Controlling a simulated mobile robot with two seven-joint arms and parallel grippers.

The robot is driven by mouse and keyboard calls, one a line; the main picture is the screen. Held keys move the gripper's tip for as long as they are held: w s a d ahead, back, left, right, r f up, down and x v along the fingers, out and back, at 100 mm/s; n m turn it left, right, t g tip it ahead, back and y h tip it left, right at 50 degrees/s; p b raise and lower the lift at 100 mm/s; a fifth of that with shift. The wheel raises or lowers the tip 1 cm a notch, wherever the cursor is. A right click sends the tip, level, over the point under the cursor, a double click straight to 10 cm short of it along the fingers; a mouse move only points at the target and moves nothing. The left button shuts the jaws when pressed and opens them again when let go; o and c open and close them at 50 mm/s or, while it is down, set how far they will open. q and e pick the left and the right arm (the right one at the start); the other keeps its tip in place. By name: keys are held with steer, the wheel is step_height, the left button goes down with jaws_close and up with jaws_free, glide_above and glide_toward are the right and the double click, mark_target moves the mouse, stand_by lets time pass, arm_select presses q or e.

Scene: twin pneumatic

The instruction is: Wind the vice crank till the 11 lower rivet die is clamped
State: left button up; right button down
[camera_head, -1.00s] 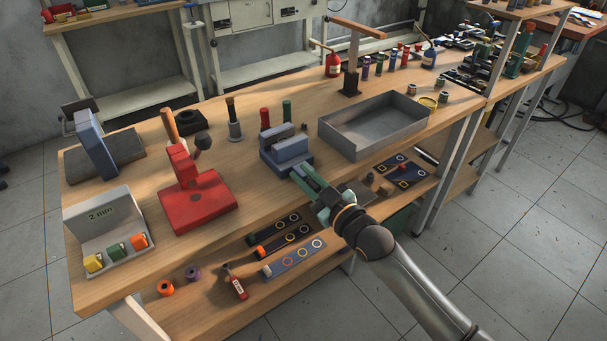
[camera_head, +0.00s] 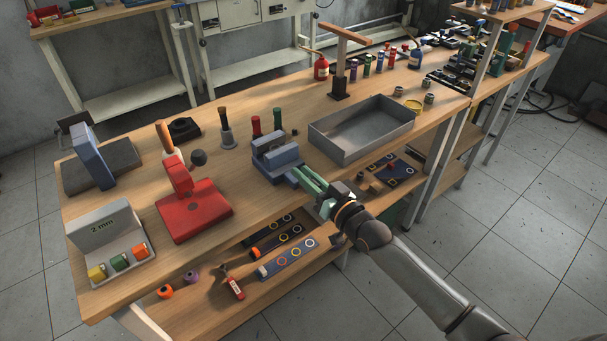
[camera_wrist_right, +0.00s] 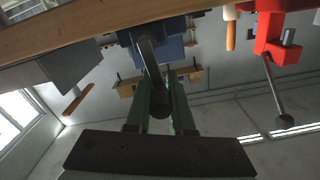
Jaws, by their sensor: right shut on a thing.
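The blue-grey vice (camera_head: 275,162) stands near the front edge of the bench, left of the grey tray. Its dark crank (camera_wrist_right: 151,58) shows in the right wrist view, reaching down from the blue vice body (camera_wrist_right: 163,45) between my green fingers. My right gripper (camera_head: 302,175) is at the vice's front side, beyond the bench edge. In the right wrist view the right gripper (camera_wrist_right: 158,78) is shut on the crank. In the head view the fingers hide most of the crank. I cannot make out the lower rivet die between the jaws. My left gripper is not in view.
A red press (camera_head: 194,207) stands left of the vice. The grey metal tray (camera_head: 362,140) is close on its right. Red and green upright tools (camera_head: 277,119) stand behind. A lower shelf (camera_head: 205,308) holds small parts below the bench edge.

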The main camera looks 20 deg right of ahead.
steer(key=shift+f, duration=0.15)
stand_by(0.3)
steer(key=c, duration=1.1)
jaws_free()
steer(key=shift+c, duration=0.2)
steer(key=o, duration=0.4)
steer(key=shift+c, duration=0.2)
steer(key=shift+s, duration=0.1)
steer(key=v, duration=1.2)
steer(key=shift+s+p, duration=0.15)
steer(key=shift+p, duration=0.15)
steer(key=shift+d, duration=0.1)
